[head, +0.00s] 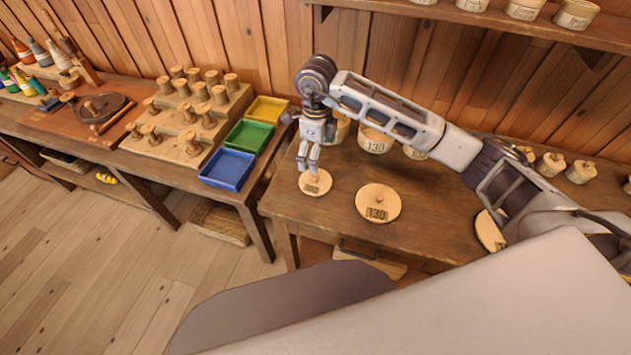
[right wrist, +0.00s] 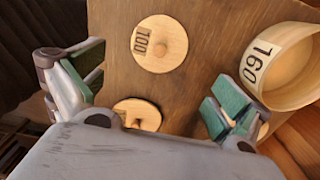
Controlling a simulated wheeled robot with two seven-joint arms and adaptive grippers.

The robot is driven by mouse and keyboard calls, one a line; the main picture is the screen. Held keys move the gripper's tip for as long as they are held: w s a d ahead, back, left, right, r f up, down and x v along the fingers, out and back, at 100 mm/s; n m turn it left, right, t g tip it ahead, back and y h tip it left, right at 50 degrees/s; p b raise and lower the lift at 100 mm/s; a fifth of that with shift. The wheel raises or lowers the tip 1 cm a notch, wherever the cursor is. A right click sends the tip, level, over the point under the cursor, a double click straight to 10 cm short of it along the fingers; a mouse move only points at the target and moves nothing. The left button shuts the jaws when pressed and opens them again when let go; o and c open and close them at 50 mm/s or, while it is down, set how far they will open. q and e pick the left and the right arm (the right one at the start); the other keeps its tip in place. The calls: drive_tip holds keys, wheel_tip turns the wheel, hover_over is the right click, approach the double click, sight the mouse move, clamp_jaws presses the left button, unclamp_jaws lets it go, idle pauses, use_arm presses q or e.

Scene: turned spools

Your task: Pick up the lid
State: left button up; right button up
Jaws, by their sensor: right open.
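Round wooden lids with knobs lie on the right-hand bench. A small lid (head: 315,184) lies near the left end, just below my right gripper (head: 308,160). A larger lid marked 130 (head: 378,204) lies to its right, and another lid (head: 489,231) is partly hidden by my right arm. In the right wrist view, my right gripper (right wrist: 155,88) is open and empty, its green-padded fingers wide apart. A lid marked 100 (right wrist: 158,43) lies beyond the fingers. A second lid (right wrist: 145,113) is partly hidden by the gripper body. My left gripper is out of view.
A tub marked 160 (right wrist: 285,70) stands close to one finger. A tub marked 130 (head: 374,141) and others stand at the back of the bench, partly behind my arm. Blue (head: 228,170), green (head: 249,136) and yellow (head: 267,109) trays sit on the left bench beside wooden spools.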

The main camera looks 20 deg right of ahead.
sight(316, 177)
drive_tip(key=shift+f, duration=2.7)
drive_tip(key=shift+f+p, duration=0.6)
drive_tip(key=shift+f, duration=0.3)
drive_tip(key=shift+a+f+p, duration=0.1)
drive_tip(key=shift+f+p, duration=0.2)
drive_tip(key=shift+f, duration=1.4)
